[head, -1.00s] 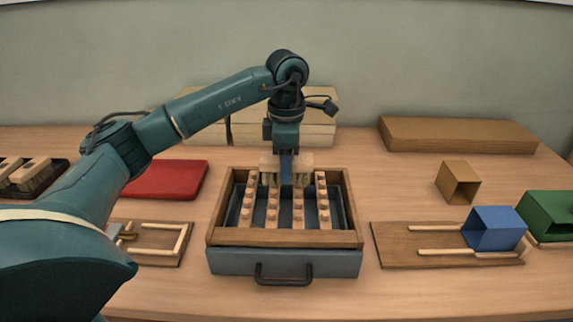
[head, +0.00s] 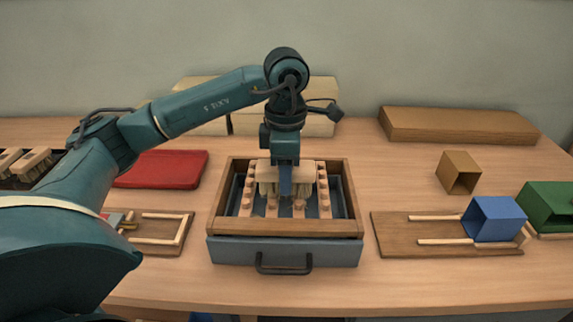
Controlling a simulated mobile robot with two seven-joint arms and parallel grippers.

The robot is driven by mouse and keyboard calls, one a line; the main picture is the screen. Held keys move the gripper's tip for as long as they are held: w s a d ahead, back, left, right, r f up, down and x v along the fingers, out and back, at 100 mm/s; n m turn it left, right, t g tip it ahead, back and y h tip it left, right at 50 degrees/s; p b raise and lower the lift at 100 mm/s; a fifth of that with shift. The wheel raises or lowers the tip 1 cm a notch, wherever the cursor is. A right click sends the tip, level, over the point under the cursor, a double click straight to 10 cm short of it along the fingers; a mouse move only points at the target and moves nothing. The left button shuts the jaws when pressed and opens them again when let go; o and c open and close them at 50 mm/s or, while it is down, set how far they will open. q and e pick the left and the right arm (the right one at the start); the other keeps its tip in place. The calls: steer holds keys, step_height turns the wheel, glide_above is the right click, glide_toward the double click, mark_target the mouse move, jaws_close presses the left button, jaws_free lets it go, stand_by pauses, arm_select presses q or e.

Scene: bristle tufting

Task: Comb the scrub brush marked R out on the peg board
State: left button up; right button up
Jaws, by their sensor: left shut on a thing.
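My left gripper (head: 286,180) is shut on a scrub brush (head: 308,172) with a pale wooden block and light bristle tufts pointing down. It holds the brush over the middle of the peg board (head: 325,205), whose pale rows of pegs sit inside a wooden frame. The bristles look to be down among the pegs, though the gripper hides part of them. No R mark can be read on the brush. My right gripper is not in view.
A grey drawer with a dark handle (head: 284,268) is under the frame. A red mat (head: 162,169) lies left, other brushes (head: 33,163) far left. Blue (head: 494,219) and green (head: 550,207) boxes and a small brown box (head: 459,172) stand right. A long brown block (head: 457,130) lies behind.

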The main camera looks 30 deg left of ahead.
arm_select(q)
steer(key=shift+s+d+f, duration=0.15)
steer(key=shift+s+d, duration=0.25)
steer(key=shift+s, duration=0.3)
steer(key=shift+w+a, duration=0.5)
steer(key=shift+w, duration=0.35)
steer(key=shift+w+a, duration=0.5)
steer(key=shift+w, duration=0.3)
steer(key=shift+w+a, duration=1.1)
steer(key=shift+w, duration=0.7)
steer(key=shift+s+d, duration=0.6)
steer(key=shift+s, duration=0.35)
steer(key=shift+s+d, duration=0.55)
steer(key=shift+s, duration=0.35)
